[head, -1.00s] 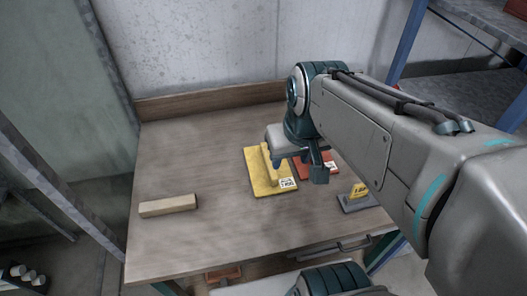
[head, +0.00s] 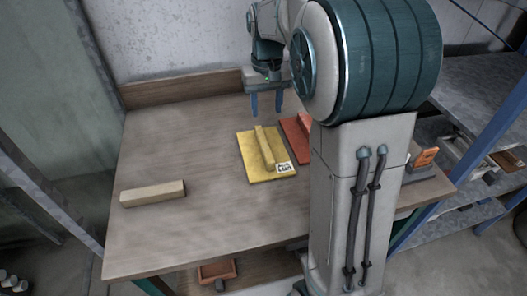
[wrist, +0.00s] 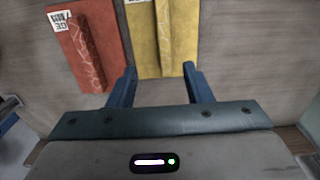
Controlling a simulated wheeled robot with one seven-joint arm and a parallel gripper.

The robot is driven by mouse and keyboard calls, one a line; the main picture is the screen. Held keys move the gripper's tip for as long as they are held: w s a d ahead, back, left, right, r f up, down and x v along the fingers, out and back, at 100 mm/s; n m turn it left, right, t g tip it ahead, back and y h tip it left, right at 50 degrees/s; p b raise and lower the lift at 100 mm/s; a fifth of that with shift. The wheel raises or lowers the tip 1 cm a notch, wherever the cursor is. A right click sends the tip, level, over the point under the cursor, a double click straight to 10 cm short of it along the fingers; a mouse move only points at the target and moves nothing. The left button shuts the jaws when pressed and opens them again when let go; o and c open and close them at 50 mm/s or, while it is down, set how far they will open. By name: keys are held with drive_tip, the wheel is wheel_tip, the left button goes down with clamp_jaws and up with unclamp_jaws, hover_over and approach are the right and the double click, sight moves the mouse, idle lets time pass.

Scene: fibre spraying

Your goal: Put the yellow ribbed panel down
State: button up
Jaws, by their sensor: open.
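The yellow ribbed panel (head: 252,165) lies flat on the wooden table (head: 210,215), with its raised rib on top and a white label at its near right corner. In the wrist view the yellow panel (wrist: 148,45) shows beyond the fingertips. My gripper (head: 267,104) is open and empty, with its blue fingers pointing down. It is above the back part of the table, behind the yellow panel and apart from it. In the wrist view the gap between the fingers (wrist: 158,72) holds nothing.
A red ribbed panel (head: 292,128) lies just right of the yellow one, partly hidden by my arm. A pale wooden block (head: 152,193) lies at the left. A low wooden backboard (head: 185,92) runs along the back edge.

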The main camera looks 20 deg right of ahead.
hover_over(264, 143)
drive_tip(key=f, duration=0.6)
drive_tip(key=shift+w+d+f, duration=0.2)
drive_tip(key=shift+w+d, duration=0.05)
drive_tip(key=shift+d, duration=0.1)
drive_tip(key=f, duration=0.4)
drive_tip(key=shift+s+a+f, duration=0.1)
drive_tip(key=shift+s+a, duration=0.15)
drive_tip(key=shift+a, duration=0.1)
drive_tip(key=shift+f, duration=0.55)
clamp_jaws()
